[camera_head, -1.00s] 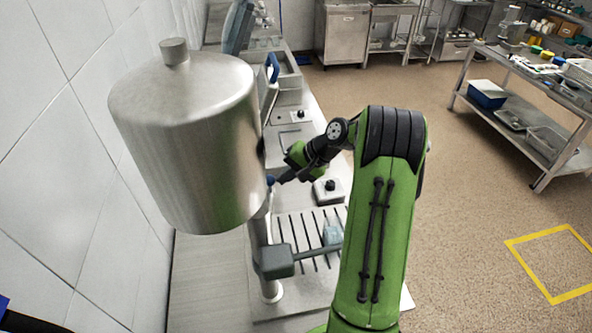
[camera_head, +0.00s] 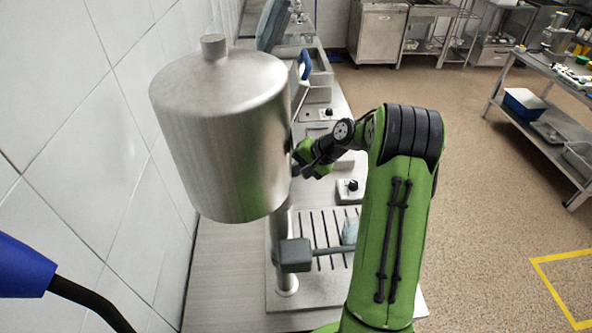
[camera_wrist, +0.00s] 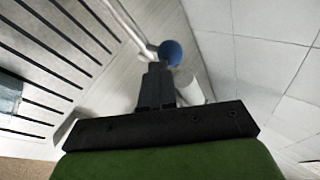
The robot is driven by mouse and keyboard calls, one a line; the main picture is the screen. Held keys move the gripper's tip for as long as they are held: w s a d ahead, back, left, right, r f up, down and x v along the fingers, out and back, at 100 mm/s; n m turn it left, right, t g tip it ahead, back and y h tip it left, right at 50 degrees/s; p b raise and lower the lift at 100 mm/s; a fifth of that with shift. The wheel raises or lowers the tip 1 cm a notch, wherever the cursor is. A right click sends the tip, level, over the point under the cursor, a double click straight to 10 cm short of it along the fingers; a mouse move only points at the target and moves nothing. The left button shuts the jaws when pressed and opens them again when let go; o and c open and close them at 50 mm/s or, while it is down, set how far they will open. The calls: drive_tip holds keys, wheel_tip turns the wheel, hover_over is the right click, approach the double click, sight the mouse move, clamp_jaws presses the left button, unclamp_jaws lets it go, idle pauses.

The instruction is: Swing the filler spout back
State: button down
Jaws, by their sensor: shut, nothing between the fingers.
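The filler has a large steel tank (camera_head: 225,135) on a post, above a slotted drip tray (camera_head: 325,228). In the wrist view a bent metal pipe or bar (camera_wrist: 128,24) runs to a round blue knob (camera_wrist: 170,52). I cannot tell for sure whether this bar is the spout. My gripper (camera_head: 297,168) is beside the tank's right side in the head view. In the wrist view its fingers (camera_wrist: 157,72) are shut and empty, with their tips at the knob's near side. Whether they touch it is unclear. The tank hides the knob in the head view.
A grey box (camera_head: 296,254) with a side bar sits on the post above the tray. A white tiled wall (camera_head: 100,130) stands close on the left. A blue-ended part with a black cable (camera_head: 25,268) shows at lower left. Open floor lies right.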

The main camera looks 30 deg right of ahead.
drive_tip(key=shift+a, duration=0.35)
drive_tip(key=p+v, duration=0.1)
drive_tip(key=v, duration=1.5)
drive_tip(key=shift+d+p, duration=0.3)
drive_tip(key=shift+d, duration=0.05)
drive_tip(key=shift+f, duration=0.15)
